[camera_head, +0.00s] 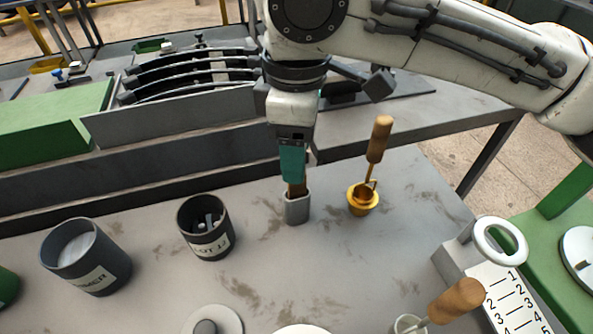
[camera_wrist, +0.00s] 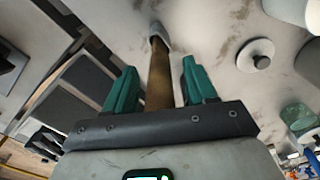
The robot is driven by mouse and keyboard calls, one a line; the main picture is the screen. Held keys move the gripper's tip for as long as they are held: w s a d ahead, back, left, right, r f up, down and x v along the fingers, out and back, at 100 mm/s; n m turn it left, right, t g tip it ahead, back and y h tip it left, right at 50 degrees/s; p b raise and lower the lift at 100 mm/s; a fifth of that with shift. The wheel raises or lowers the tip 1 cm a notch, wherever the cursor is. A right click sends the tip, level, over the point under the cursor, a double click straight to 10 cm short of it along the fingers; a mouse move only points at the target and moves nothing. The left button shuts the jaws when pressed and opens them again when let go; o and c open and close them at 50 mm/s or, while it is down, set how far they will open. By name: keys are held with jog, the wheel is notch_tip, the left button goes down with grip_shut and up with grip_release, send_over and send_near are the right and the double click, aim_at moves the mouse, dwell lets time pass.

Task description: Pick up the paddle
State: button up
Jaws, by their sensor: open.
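A wooden handle (camera_wrist: 158,88), likely the paddle's, stands between the teal fingers of my gripper (camera_wrist: 160,70) in the wrist view. Bare space shows between the handle and each finger. Its far end meets a grey piece (camera_wrist: 159,33); I cannot tell whether this is a holder or the paddle's own head. In the head view my gripper (camera_head: 294,178) points down over this grey piece (camera_head: 297,208), and only a short bit of brown handle shows below the fingers. The rest of the handle is hidden by the gripper.
A brass cup (camera_head: 362,203) with a wooden-handled tool (camera_head: 379,138) stands close to the right. Two dark labelled pots (camera_head: 85,257) (camera_head: 206,228) stand left. Another wooden-handled tool (camera_head: 456,301) and a numbered block (camera_head: 512,296) are at front right. A curved rack (camera_head: 185,75) stands behind.

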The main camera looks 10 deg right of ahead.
jog(key=shift+f, duration=0.25)
jog(key=shift+c, duration=0.4)
grip_shut()
